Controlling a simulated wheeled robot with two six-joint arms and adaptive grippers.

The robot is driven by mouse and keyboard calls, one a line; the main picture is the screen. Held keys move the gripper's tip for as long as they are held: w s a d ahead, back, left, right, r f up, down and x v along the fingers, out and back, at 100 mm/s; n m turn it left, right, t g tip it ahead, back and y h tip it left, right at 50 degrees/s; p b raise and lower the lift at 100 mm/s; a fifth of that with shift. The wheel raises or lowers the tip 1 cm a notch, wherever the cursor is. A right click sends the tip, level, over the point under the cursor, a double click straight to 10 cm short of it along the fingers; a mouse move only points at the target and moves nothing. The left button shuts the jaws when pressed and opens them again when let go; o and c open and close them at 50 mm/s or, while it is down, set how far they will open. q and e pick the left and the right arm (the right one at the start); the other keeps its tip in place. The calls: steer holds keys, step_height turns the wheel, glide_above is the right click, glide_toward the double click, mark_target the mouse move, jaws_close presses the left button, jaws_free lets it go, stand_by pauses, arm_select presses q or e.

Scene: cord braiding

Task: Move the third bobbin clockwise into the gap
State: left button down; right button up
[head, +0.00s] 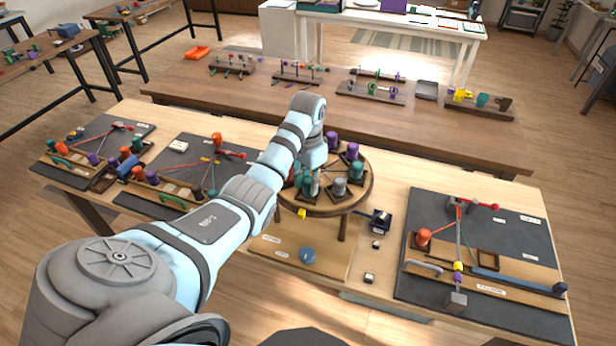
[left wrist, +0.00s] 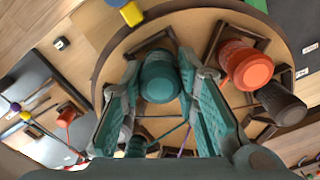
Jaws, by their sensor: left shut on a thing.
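The round braiding stand (head: 368,190) stands mid-table, with teal, purple, grey and orange bobbins around its top. My left gripper (head: 311,176) reaches down over its near-left side. In the left wrist view my left gripper (left wrist: 160,68) has its fingers on both sides of a teal bobbin (left wrist: 158,84) and is shut on it. An empty-looking square holder (left wrist: 158,42) shows just beyond that bobbin, near the rim. An orange bobbin (left wrist: 246,70) and a dark grey-brown bobbin (left wrist: 281,101) stand to the right. Another teal bobbin (left wrist: 136,147) is partly hidden behind a finger. My right gripper is out of view.
A blue round knob (head: 307,255) and a yellow piece (head: 302,213) are in front of the stand. A dark blue box (head: 380,218) is at its right. Dark boards with cords (head: 480,240) lie at right and left. A second table (head: 430,120) stands behind.

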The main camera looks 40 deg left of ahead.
arm_select(q)
steer(key=shift+f, duration=0.1)
steer(key=c, duration=1.2)
jaws_free()
steer(key=shift+o, duration=0.2)
